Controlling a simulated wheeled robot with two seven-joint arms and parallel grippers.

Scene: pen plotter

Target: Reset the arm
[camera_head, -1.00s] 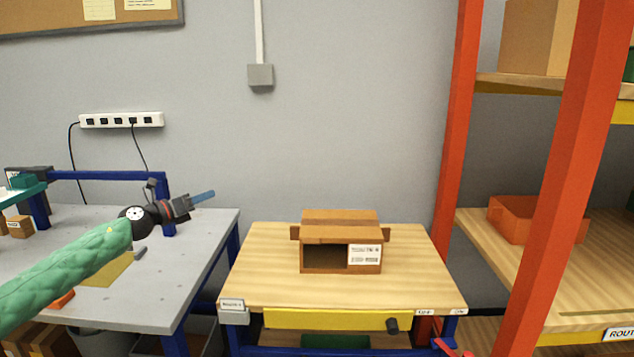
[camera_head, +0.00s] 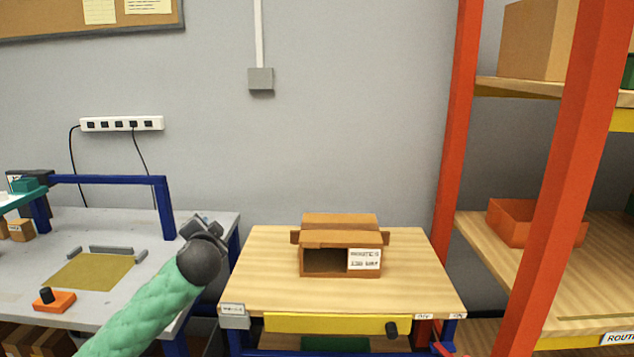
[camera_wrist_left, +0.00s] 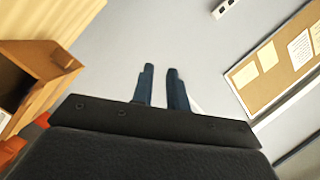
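My left arm (camera_head: 150,315), with a green sleeve, comes in from the bottom left of the head view. My left gripper (camera_head: 203,226) is over the right edge of the grey table, mostly hidden behind its dark wrist, and points away from the camera. In the left wrist view, the two blue fingers of the left gripper (camera_wrist_left: 161,88) stand a small gap apart with nothing between them. My right gripper is not in view.
An open cardboard box (camera_head: 341,239) stands on the wooden table (camera_head: 265,270). The grey table (camera_head: 120,305) holds a yellow pad (camera_head: 93,272), a blue frame (camera_head: 110,180) and an orange block with a black knob (camera_head: 54,300). Orange shelving (camera_head: 455,120) stands at the right.

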